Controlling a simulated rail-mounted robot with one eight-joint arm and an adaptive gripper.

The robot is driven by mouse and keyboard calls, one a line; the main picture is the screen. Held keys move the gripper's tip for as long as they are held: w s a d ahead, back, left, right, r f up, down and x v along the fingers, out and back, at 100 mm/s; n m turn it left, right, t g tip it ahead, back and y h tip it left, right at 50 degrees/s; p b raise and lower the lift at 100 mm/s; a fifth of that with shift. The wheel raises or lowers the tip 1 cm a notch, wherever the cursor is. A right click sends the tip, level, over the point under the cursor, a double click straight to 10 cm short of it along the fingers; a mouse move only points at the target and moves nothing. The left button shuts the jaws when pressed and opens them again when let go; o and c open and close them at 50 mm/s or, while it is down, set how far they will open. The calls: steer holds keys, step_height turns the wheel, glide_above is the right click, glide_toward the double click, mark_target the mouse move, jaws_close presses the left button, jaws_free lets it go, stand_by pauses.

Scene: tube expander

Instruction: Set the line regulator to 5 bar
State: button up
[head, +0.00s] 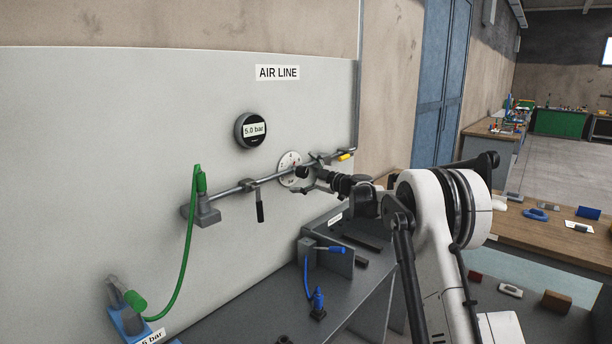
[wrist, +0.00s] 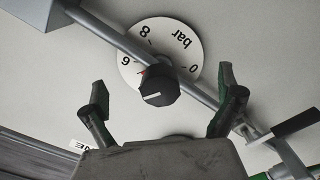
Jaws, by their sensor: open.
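The line regulator is a round white dial (wrist: 182,38) marked in bar, with a black knob (wrist: 159,86) at its lower edge in the wrist view. A white line on the knob points left, and a small red mark shows beside it near the 6. In the head view the dial (head: 289,160) is partly hidden by my gripper (head: 308,177). The round gauge (head: 251,130) above reads 5.0 bar. My gripper, also in the wrist view (wrist: 160,82), is open, its fingers on either side of the knob with gaps between.
A grey pipe (head: 235,190) runs along the wall panel through the regulator, with a black-handled lever (head: 260,205) left of the dial and a yellow-tipped valve (head: 345,156) to its right. A green hose (head: 187,255) hangs at left. A blue hose (head: 306,277) stands on the bench below.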

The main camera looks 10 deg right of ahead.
mark_target(305, 173)
steer(key=shift+d, duration=0.1)
steer(key=shift+b+v, duration=1.05)
steer(key=shift+v, duration=2.45)
steer(key=shift+s, duration=0.1)
steer(key=s+a+r+m+g+h+b, duration=0.1)
steer(key=s+a+m+g+h, duration=0.25)
steer(key=s, duration=1.05)
steer(key=s+a+m+g+h+b, duration=0.15)
steer(key=s+a+m, duration=0.4)
steer(key=s, duration=0.85)
steer(key=s+d+f+m+h, duration=0.1)
steer(key=s+f, duration=0.4)
steer(key=s, duration=0.6)
steer(key=s+d+f+m+g+h+b, duration=0.1)
steer(key=s+d+f+m+h, duration=0.1)
steer(key=s, duration=0.9)
steer(key=s+d+f+m+g+h+b, duration=0.1)
steer(key=s+f+m+h, duration=0.2)
steer(key=s+f+m, duration=0.2)
steer(key=s+f, duration=0.3)
steer(key=s, duration=0.3)
steer(key=shift+d+f, duration=0.2)
steer(key=shift+f, duration=0.15)
